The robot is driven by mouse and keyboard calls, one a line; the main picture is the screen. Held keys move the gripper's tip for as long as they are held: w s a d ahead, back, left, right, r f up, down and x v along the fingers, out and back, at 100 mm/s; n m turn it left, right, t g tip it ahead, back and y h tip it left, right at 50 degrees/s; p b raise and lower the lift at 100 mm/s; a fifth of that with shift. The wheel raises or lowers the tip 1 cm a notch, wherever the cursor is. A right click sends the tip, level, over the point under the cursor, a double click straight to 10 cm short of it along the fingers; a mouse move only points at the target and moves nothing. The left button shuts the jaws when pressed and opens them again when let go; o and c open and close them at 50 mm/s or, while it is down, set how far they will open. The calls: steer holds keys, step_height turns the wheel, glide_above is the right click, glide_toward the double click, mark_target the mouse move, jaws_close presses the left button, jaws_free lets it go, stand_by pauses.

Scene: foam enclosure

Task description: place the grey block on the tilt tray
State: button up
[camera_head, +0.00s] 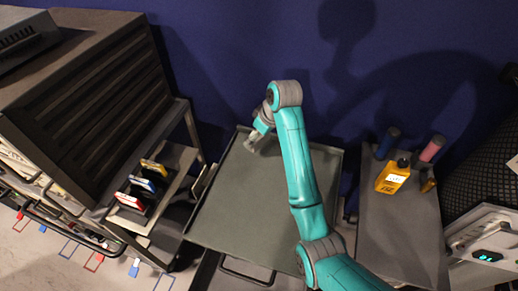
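The tilt tray, a wide flat dark grey tray with a raised rim (235,205), fills the middle of the head view. My teal and grey arm reaches over it from the lower right. My gripper (251,143) points down-left over the tray's far left part, close to the back edge. A small light grey shape shows at the gripper's end. I cannot tell whether it is the fingers or the grey block. No separate grey block shows clearly on the tray. The fingers are too small to judge open or shut.
A shelf on the left holds several coloured boxes (142,185) beside a dark cabinet (90,100). The tray's front is bare.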

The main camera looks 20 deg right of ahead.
mark_target(258, 145)
steer(key=shift+f, duration=2.25)
steer(key=shift+f, duration=0.15)
steer(key=o, duration=0.9)
steer(key=shift+c, duration=0.2)
